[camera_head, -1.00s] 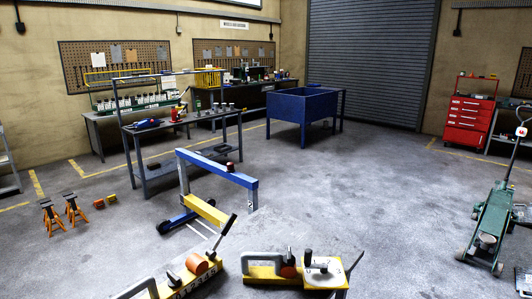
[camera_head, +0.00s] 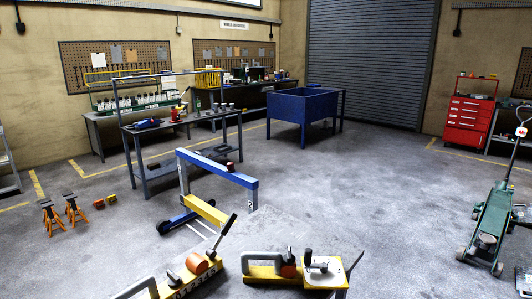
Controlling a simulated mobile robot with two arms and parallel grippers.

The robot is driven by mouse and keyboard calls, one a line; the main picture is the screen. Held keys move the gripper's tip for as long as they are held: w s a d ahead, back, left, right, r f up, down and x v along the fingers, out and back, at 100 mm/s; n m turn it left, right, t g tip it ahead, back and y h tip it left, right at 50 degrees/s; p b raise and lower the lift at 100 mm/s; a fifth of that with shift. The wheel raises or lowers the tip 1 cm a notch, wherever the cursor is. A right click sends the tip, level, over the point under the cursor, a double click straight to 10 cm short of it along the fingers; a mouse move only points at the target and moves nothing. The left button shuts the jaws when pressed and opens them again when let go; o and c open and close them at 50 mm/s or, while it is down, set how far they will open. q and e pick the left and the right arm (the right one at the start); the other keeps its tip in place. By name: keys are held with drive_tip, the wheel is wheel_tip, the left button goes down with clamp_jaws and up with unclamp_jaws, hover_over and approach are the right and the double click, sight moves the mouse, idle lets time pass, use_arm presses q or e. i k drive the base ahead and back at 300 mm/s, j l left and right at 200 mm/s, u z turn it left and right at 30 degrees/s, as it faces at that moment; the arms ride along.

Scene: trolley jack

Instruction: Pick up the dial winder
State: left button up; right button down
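I cannot single out the dial winder with certainty. The likeliest candidate is a yellow-based piece with a pale top plate and a dark knob (camera_head: 326,272), at the bottom centre of the head view. A grey curved frame and an orange cylinder (camera_head: 289,271) with a dark lever sit on its left part. A similar yellow piece with dark markings (camera_head: 188,278) lies left of it, tilted, with another orange cylinder and a black handle. I make out neither of my grippers in this view.
A blue and yellow frame (camera_head: 215,165) stands just behind. A green trolley jack (camera_head: 490,225) is at the right. Orange axle stands (camera_head: 50,216) are at the left. A blue tub (camera_head: 303,103), workbenches and a red tool cabinet (camera_head: 468,118) stand farther back. Middle-right floor is clear.

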sight(280, 274)
drive_tip(key=u, duration=0.7)
drive_tip(key=l+u, duration=0.8)
drive_tip(key=l, duration=0.15)
drive_tip(key=k+l+u, duration=0.15)
drive_tip(key=l+u, duration=0.25)
drive_tip(key=l, duration=0.1)
